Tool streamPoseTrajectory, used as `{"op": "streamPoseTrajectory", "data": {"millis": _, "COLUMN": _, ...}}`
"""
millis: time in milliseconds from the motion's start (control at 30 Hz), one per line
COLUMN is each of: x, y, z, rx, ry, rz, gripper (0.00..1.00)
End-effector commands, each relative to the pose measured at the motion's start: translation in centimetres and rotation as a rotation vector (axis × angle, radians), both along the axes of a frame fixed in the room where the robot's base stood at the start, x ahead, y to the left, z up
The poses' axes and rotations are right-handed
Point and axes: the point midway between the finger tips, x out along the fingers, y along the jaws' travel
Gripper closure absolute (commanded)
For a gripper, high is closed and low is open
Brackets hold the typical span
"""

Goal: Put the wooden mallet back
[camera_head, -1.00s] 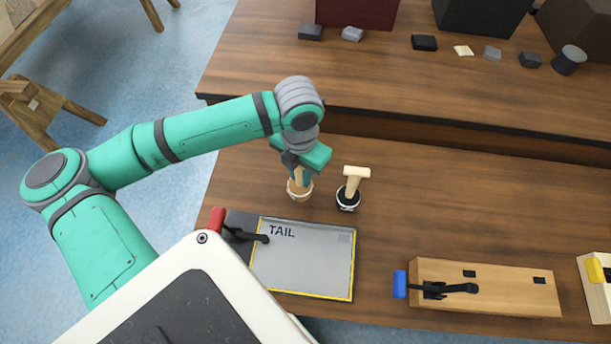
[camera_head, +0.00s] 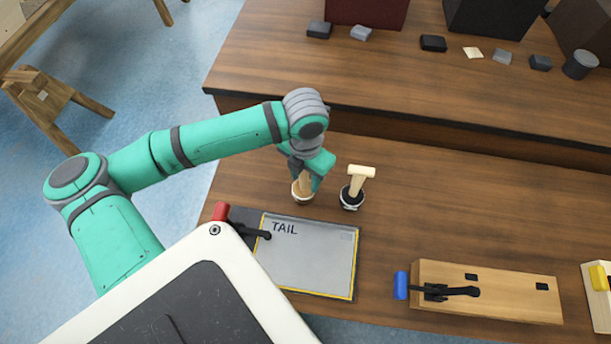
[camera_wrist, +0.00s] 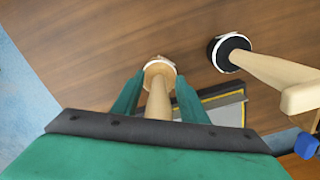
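A pale wooden handle (camera_head: 304,182) stands in or on a round tan base with a light rim, left of a second one. I take it as the wooden mallet; its upper part is hidden by my gripper. In the wrist view the handle (camera_wrist: 158,102) rises between my two fingers, with the tan base (camera_wrist: 159,70) beyond. My gripper (camera_wrist: 158,85) is open around the handle, with gaps showing on both sides. It also shows in the head view (camera_head: 309,176). The second tool (camera_head: 356,184) has a pale T-shaped top and a round black base; it stands close to the right.
A grey board marked TAIL (camera_head: 310,257) with a red-handled clamp (camera_head: 221,212) lies in front. A wooden block (camera_head: 500,292) with a blue-handled clamp (camera_head: 401,286) is right. Small dark blocks line the raised back shelf (camera_head: 400,85). The table right of the second tool is clear.

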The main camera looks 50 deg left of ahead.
Motion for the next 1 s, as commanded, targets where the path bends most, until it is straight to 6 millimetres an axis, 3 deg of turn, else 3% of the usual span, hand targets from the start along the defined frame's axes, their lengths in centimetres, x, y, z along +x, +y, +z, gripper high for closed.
{"op": "streamPoseTrajectory", "data": {"millis": 233, "x": 0.0, "y": 0.1, "z": 2.1, "rx": 0.003, "ry": 0.0, "rz": -0.002, "gripper": 0.61}}
{"op": "streamPoseTrajectory", "data": {"millis": 700, "x": 0.1, "y": -0.1, "z": 10.7, "rx": 0.003, "ry": 0.0, "rz": -0.004, "gripper": 0.61}}
{"op": "streamPoseTrajectory", "data": {"millis": 1000, "x": 0.0, "y": -0.1, "z": 12.4, "rx": 0.001, "ry": 0.0, "rz": -0.002, "gripper": 0.61}}
